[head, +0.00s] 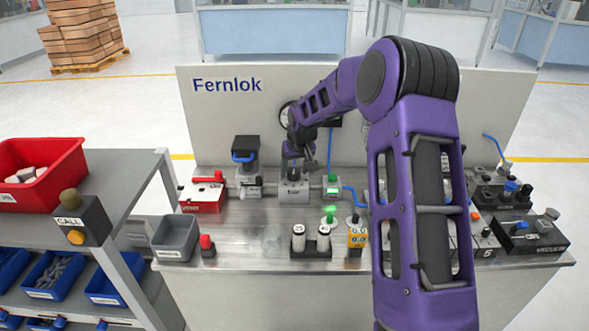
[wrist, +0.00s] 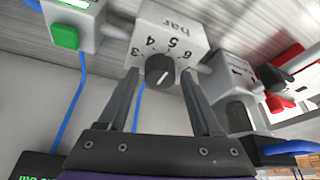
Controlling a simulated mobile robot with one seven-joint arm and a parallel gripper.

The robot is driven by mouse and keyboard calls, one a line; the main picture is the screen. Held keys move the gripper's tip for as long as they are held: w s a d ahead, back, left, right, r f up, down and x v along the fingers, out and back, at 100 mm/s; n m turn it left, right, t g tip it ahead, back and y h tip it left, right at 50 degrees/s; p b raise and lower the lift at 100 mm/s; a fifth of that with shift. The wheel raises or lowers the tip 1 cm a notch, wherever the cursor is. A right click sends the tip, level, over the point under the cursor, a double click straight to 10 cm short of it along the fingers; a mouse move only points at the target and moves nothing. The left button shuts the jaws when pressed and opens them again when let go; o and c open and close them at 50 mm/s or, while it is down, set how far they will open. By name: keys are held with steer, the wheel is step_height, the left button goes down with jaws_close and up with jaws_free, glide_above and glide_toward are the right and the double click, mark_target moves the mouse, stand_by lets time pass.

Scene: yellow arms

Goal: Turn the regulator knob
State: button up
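The regulator is a light grey block (head: 293,190) on the bench in the head view. In the wrist view its face (wrist: 178,28) reads "bar", with a scale including 3, 4, 5 and 6. Its round black regulator knob (wrist: 159,70) has a small pale mark whose exact heading is hard to read. My gripper (wrist: 158,76) is open, with one finger on each side of the knob and visible gaps between. Whether the fingertips reach the knob's depth is unclear. In the head view my gripper (head: 304,160) is just above the regulator, and the knob cannot be made out.
A red-and-white valve unit (head: 204,192) stands left of the regulator. A lit green-capped part (head: 330,212) and white cylinders (head: 311,238) stand in front. A blue hose (wrist: 80,100) hangs beside my gripper. The back panel (head: 225,125) rises behind.

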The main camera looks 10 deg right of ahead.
steer(key=shift+o, duration=0.3)
steer(key=shift+r, duration=0.3)
steer(key=v, duration=1.6)
steer(key=shift+s+r, duration=0.3)
steer(key=shift+r, duration=0.05)
